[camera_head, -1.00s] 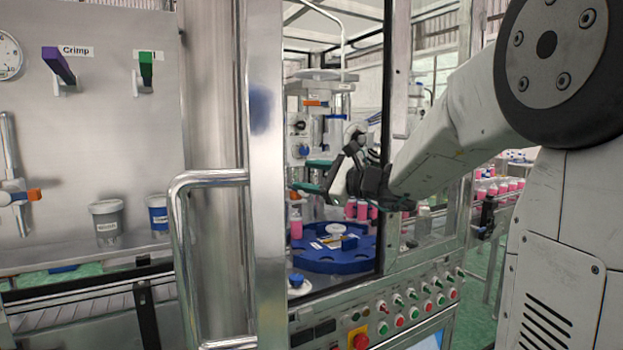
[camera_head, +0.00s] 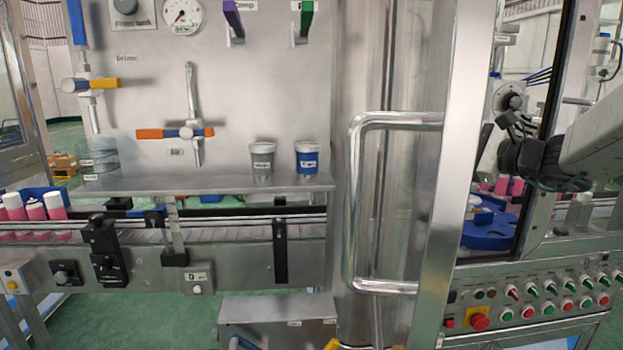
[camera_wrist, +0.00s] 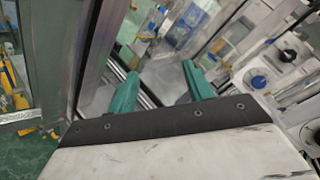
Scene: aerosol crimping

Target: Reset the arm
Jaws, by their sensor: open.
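My gripper (camera_wrist: 161,85) is open and empty in the wrist view, its two green fingers spread apart with a gap between them. In the head view my dark wrist is at the right, inside the opening of the machine enclosure, above the blue round turntable (camera_head: 489,232). The fingers are largely hidden there behind the metal door frame. Nothing is visible between the fingers.
The enclosure door with its long handle (camera_head: 353,200) stands left of my arm. A metal post is close to my wrist. The button panel (camera_head: 540,305) is below. Two cups, a grey one (camera_head: 262,161) and a blue one (camera_head: 307,160), stand on the shelf.

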